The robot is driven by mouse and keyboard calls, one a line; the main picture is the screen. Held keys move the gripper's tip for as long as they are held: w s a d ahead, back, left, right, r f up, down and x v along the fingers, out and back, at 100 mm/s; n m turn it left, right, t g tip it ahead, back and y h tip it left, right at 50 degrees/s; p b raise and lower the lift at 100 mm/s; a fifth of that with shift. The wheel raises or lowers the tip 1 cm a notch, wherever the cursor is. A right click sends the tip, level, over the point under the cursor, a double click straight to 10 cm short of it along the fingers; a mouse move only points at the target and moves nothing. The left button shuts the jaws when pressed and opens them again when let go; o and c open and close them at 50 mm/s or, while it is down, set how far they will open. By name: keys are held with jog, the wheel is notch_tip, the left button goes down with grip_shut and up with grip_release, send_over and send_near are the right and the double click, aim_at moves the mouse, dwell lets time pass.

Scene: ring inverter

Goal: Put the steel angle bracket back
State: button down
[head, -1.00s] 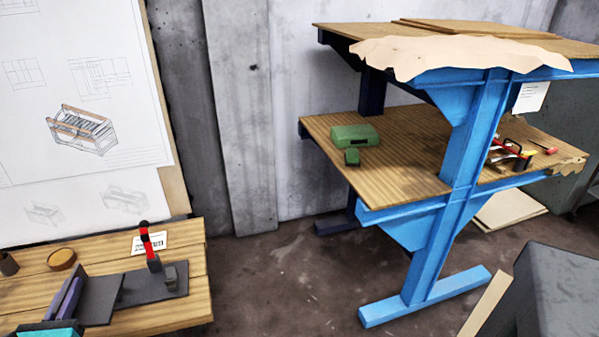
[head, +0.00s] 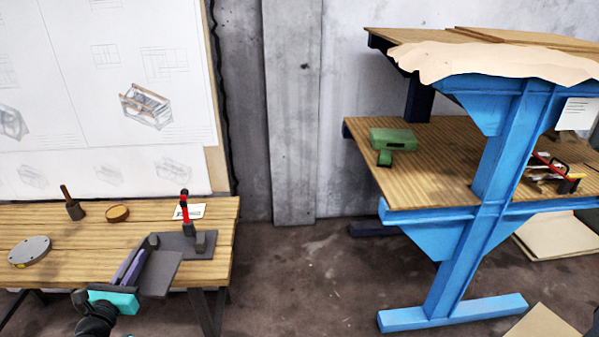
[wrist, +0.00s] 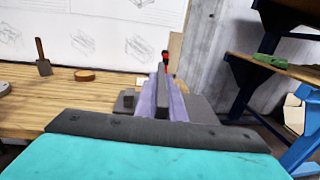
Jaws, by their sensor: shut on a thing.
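The steel angle bracket, a dark grey bent plate (head: 162,273), is held in my gripper (head: 136,260), which has a teal body and purple fingers. Just beyond is a dark base plate (head: 190,242) with a red-handled clamp (head: 184,208). I cannot tell whether the bracket touches bench or plate.
The wooden bench (head: 60,222) also holds a grey disc (head: 30,251), a wooden-handled tool (head: 72,205), a round brown piece (head: 117,213) and a white card (head: 189,211). A blue-framed shelf unit (head: 465,230) stands right, with open floor between.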

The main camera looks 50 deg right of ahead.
jog(key=shift+s+d+r, duration=0.2)
jog(key=shift+s+r, duration=0.05)
jog(key=shift+s, duration=0.35)
jog(key=shift+d, duration=0.1)
dwell(0.3)
